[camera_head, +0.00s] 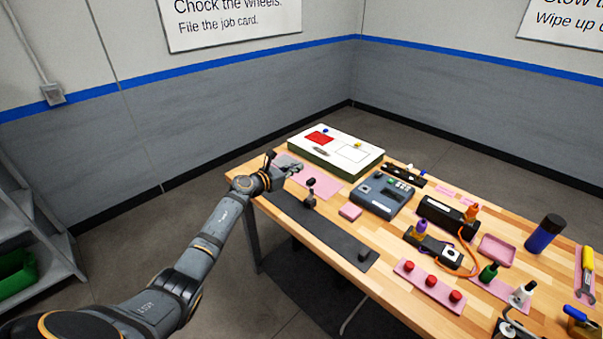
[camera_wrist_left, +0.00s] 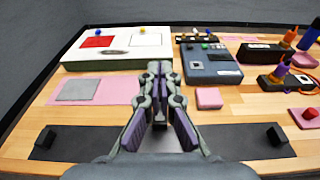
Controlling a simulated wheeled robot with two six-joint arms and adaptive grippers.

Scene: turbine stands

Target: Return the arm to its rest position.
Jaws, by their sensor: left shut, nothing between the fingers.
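My left arm reaches in from the lower left of the head view. Its gripper (camera_head: 296,168) is over the table's left end, above a pink mat (camera_head: 322,186). In the left wrist view the gripper (camera_wrist_left: 158,122) has its fingers together with nothing between them. It points across a dark grey strip (camera_wrist_left: 85,143) toward a white-topped board (camera_wrist_left: 118,58). Whether the fingers touch the mat cannot be told. My right gripper is not clearly in view; a dark piece at the head view's bottom right edge cannot be made out.
The wooden table (camera_head: 395,290) holds a grey device (camera_head: 383,194), a pink block (camera_head: 350,212), a red-knobbed pink plate (camera_head: 430,287), a dark blue cylinder (camera_head: 545,233) and bottles. A shelf with a green bin (camera_head: 15,272) stands at left. Floor between shelf and table is clear.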

